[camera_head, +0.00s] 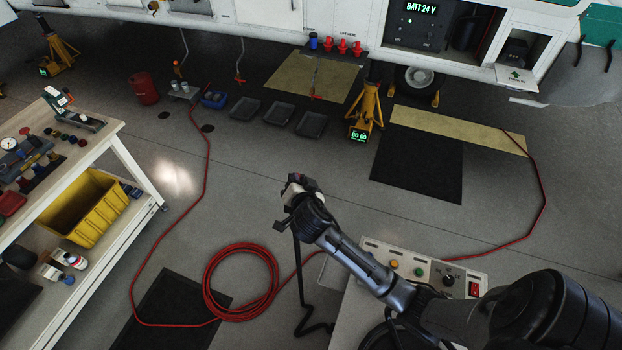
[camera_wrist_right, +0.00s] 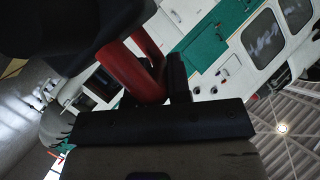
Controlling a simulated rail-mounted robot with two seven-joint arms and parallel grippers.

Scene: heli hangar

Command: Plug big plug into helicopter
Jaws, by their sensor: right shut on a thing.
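My right gripper (camera_head: 300,188) reaches out over the floor from the lower right and is shut on the big plug. The plug is mostly hidden by the gripper in the head view; a black cable (camera_head: 298,265) hangs from there to the power cart. In the right wrist view, red bars (camera_wrist_right: 142,68) and a dark body (camera_wrist_right: 165,120) show close up. The white helicopter (camera_head: 268,15) stands along the top. A small open hatch (camera_head: 516,50) with a dark fitting inside is at its right, its flap (camera_head: 516,78) marked with a green arrow. My left gripper is out of view.
The power cart (camera_head: 425,262) with buttons stands below my right arm. Yellow jacks (camera_head: 367,108) and black trays (camera_head: 277,112) stand under the helicopter. A red hose (camera_head: 240,283) lies coiled on the floor. A workbench (camera_head: 115,135) with a yellow bin (camera_head: 85,207) is at left.

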